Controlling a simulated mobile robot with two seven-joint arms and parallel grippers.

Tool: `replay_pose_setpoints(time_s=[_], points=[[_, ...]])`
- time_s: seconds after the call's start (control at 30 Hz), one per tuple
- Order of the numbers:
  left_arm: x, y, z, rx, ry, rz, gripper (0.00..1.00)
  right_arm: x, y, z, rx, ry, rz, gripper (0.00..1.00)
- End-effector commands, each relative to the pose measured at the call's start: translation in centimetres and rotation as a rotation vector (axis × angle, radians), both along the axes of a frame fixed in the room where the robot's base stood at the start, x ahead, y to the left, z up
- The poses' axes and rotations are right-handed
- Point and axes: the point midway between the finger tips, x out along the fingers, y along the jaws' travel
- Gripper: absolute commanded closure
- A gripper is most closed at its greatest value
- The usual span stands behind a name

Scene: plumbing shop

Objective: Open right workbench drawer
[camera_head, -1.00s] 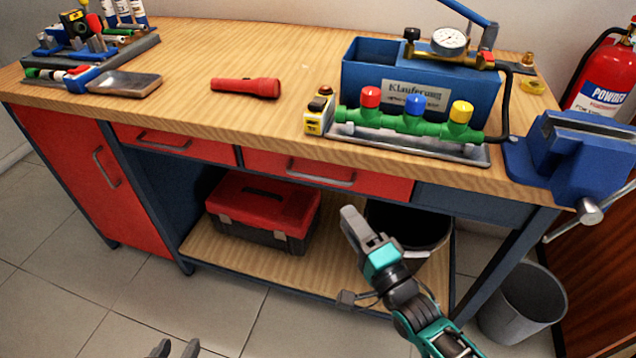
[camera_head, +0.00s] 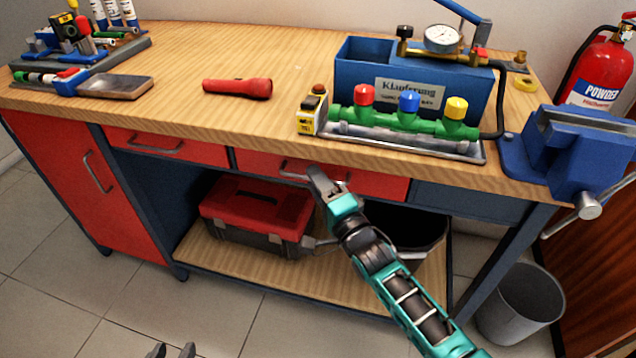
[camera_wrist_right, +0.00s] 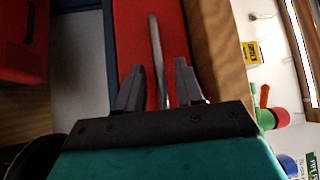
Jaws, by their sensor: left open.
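The right workbench drawer (camera_head: 382,185) has a red front and sits flush under the bench top, shut. Its grey bar handle (camera_head: 292,177) is partly hidden by my right gripper (camera_head: 316,178), which is at the drawer front. In the right wrist view the handle (camera_wrist_right: 156,45) runs between the two fingers of my right gripper (camera_wrist_right: 159,82). The fingers are apart, with a gap on each side of the bar.
The left drawer (camera_head: 170,146) is shut. A red toolbox (camera_head: 258,208) and a dark bucket (camera_head: 420,240) stand on the lower shelf. A yellow tape measure (camera_head: 312,112) and a green valve manifold (camera_head: 405,120) sit near the bench's front edge. A blue vise (camera_head: 575,150) is at the right.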

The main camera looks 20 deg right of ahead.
Motion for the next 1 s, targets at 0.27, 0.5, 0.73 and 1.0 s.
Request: replay_pose_setpoints(time_s=[0.27, 0.5, 0.73, 1.0], points=[[-0.10, -0.04, -0.15, -0.001, 0.003, 0.000, 0.57, -0.03, -0.01, 0.02, 0.000, -0.001, 0.000, 0.89], [-0.23, -0.09, -0.25, -0.002, 0.007, 0.001, 0.57, -0.03, -0.02, 0.02, 0.000, -0.001, 0.000, 1.00], [-0.25, -0.15, -0.26, -0.005, 0.008, 0.003, 0.57, -0.04, -0.03, 0.02, 0.000, -0.001, 0.000, 1.00], [-0.24, -0.14, -0.26, -0.005, 0.008, 0.003, 0.57, 0.02, -0.07, 0.00, 0.000, -0.001, 0.000, 1.00]])
